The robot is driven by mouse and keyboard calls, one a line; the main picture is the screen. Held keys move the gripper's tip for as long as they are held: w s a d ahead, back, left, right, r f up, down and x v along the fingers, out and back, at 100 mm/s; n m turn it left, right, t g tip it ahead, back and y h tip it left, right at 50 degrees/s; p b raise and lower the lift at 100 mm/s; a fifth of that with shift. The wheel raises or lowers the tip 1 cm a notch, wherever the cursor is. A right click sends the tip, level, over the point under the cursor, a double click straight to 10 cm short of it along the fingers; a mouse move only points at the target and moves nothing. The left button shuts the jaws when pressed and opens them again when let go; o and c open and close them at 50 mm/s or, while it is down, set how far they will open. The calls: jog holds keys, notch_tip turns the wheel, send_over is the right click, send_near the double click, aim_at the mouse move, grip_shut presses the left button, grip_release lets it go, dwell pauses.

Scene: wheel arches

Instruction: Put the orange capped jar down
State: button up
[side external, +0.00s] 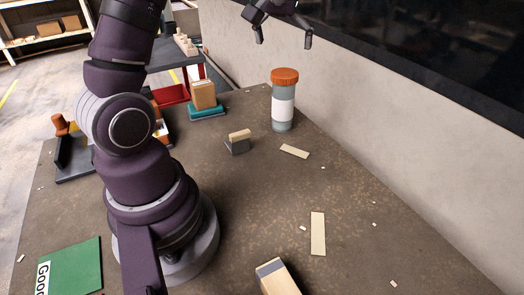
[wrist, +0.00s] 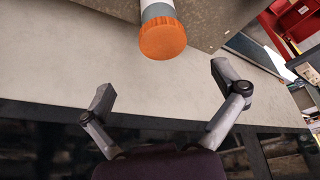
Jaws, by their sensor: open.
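The orange capped jar (side external: 283,103) stands upright on the brown table (side external: 350,205), near its far edge by the wall. It has a grey body with a white label. In the wrist view its orange cap (wrist: 162,38) shows at the top, beyond the fingertips. My gripper (side external: 283,38) is open and empty, above the jar and apart from it. In the wrist view the two fingers (wrist: 160,88) are spread wide with nothing between them. The lower part of the jar is cut off in the wrist view.
A pale wall (side external: 350,110) runs close behind the jar. A small wood-topped block (side external: 238,141) and a flat wooden strip (side external: 295,152) lie near the jar. A cardboard box (side external: 204,94) stands on a teal base to the left. The table's right-hand part is mostly clear.

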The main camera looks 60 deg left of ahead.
jog(key=s+d+m+t+h, duration=0.2)
jog(key=s+d+m, duration=0.6)
jog(key=s+d, duration=0.6)
jog(key=shift+s+d+f+m+h, duration=0.25)
jog(key=shift+s+d+m+h, duration=0.25)
jog(key=shift+d, duration=0.75)
